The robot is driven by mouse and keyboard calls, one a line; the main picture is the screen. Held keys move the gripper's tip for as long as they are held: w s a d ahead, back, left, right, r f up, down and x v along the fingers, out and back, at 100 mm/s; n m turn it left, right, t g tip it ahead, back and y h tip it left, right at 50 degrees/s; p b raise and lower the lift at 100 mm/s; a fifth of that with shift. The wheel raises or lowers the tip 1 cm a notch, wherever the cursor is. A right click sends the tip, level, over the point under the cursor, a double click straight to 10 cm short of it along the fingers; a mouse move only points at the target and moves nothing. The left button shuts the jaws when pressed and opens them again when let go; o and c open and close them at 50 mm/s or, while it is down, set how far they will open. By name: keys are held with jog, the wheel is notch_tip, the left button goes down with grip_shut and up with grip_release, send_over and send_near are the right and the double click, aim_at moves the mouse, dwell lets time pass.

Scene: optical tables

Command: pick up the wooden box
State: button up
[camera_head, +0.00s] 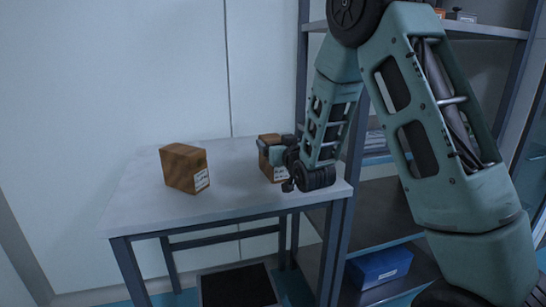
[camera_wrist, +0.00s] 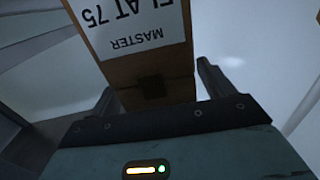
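Two brown, wood-coloured boxes stand on the white table; I cannot tell from looks alone which one the task names. One box (camera_head: 183,167) with a white label stands at the left. The other box (camera_head: 270,171) stands to the right, partly hidden by my gripper (camera_head: 273,153), which reaches in from its right. In the wrist view, a brown box (camera_wrist: 150,68) with a white label reading "FLAT 75" and "MASTER" lies between the fingers of my gripper (camera_wrist: 155,82). The fingers are apart, with small gaps visible beside the box.
The white table (camera_head: 238,198) is clear between the boxes and along its front. A shelf rack (camera_head: 340,240) stands close at the table's right, with a blue box (camera_head: 380,266) low down. A pale wall is behind the table. A dark-topped item (camera_head: 238,287) is under it.

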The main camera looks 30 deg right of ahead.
jog(key=shift+r, duration=0.1)
grip_shut()
